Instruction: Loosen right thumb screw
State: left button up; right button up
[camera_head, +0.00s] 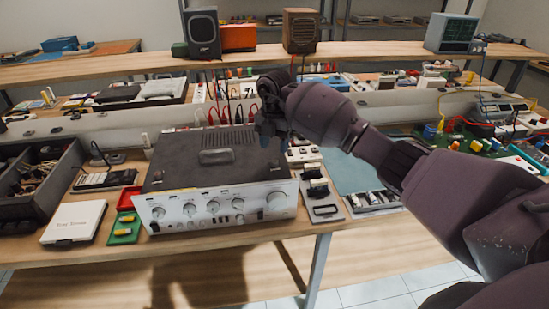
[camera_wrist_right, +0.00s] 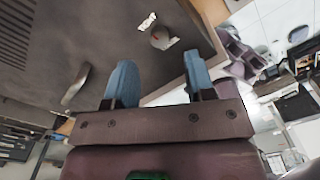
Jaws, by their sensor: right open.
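The hifi (camera_head: 215,180) is a dark-topped box with a silver front full of knobs, standing on the workbench. Its dark casing (camera_wrist_right: 60,40) fills the upper left of the right wrist view. A small round grey piece (camera_wrist_right: 160,40) beside white labels shows on the casing, ahead of the fingers; it looks like a thumb screw, but I cannot be sure. My right gripper (camera_head: 265,132) is at the hifi's back right corner. Its blue fingers (camera_wrist_right: 160,84) are apart, with nothing held between them. My left gripper is not in view.
A raised handle (camera_head: 216,156) sits on the hifi top; several cables rise behind it. Red and green trays (camera_head: 125,228) and a white box (camera_head: 74,222) stand left. Small parts (camera_head: 318,190) and a blue-grey mat (camera_head: 355,172) lie right. A shelf with speakers (camera_head: 202,32) is behind.

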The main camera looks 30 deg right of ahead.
aim_at(274, 161)
jog(key=shift+f, duration=2.55)
grip_shut()
